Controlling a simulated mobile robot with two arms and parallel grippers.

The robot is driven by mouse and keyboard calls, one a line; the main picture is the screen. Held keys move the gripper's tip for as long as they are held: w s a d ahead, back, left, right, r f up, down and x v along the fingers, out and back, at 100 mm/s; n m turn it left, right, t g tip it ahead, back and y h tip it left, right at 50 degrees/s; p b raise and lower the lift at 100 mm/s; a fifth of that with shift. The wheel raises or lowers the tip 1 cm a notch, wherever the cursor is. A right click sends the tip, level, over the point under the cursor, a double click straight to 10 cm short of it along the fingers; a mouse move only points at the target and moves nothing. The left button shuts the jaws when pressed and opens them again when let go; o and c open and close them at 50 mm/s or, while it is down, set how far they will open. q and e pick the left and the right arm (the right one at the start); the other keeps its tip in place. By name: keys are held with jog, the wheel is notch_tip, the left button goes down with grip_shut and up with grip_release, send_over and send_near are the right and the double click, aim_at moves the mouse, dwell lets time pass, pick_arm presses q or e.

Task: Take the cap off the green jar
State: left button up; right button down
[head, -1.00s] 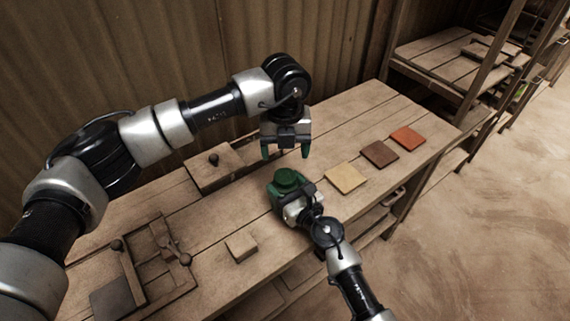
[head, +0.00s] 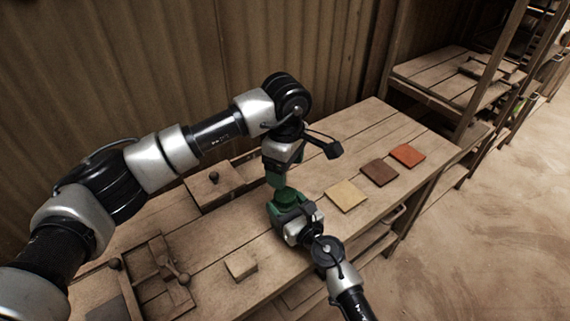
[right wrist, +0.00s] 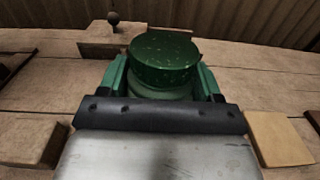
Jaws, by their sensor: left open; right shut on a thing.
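The green jar (right wrist: 160,91) stands upright on the bench, with its dark green cap (right wrist: 163,58) on top. The cap also shows in the head view (head: 288,197). My right gripper (head: 283,207) is shut on the jar's body, one green finger on each side below the cap. My left gripper (head: 276,178) is open just above the cap, turned so that one finger partly hides the other. I cannot tell whether it touches the cap. The left gripper is not in the right wrist view.
On the bench (head: 345,121), yellow (head: 345,196), brown (head: 379,172) and red (head: 407,155) tiles lie right of the jar. A small wooden block (head: 240,264) lies in front. A knobbed wooden box (head: 214,187) and a wooden frame (head: 160,275) are to the left.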

aim_at(285, 194)
pick_arm(q)
jog(key=m, duration=1.4)
jog(key=shift+r, duration=0.1)
jog(key=m, duration=0.4)
jog(key=shift+m, duration=0.3)
jog(key=shift+f, duration=4)
